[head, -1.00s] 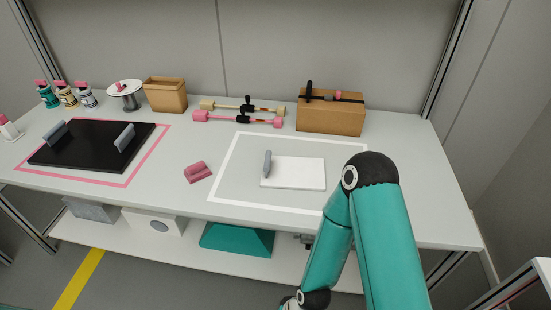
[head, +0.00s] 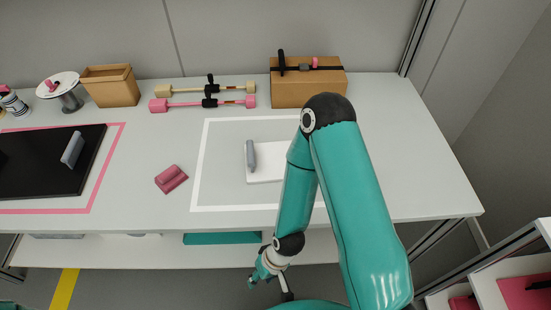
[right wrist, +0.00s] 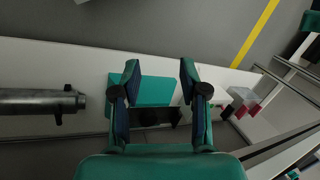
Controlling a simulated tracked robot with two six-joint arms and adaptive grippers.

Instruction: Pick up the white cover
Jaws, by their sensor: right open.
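The white cover (head: 268,176) is a flat white plate lying on the light grey table top, inside a white square outline (head: 198,165). A grey upright handle (head: 251,155) stands at its left side. My right forearm hides the cover's right part in the head view. My right gripper (head: 268,276) is in front of the table edge, on the near side of the cover and apart from it. In the right wrist view my right gripper (right wrist: 159,76) is open with nothing between its fingers. My left gripper is out of view.
A black plate (head: 50,160) in a pink outline is at left. A pink block (head: 171,179) lies left of the white outline. Pink and cream bars (head: 205,103) and cardboard boxes (head: 307,90) stand at the back. A teal object (right wrist: 150,91) shows below the table.

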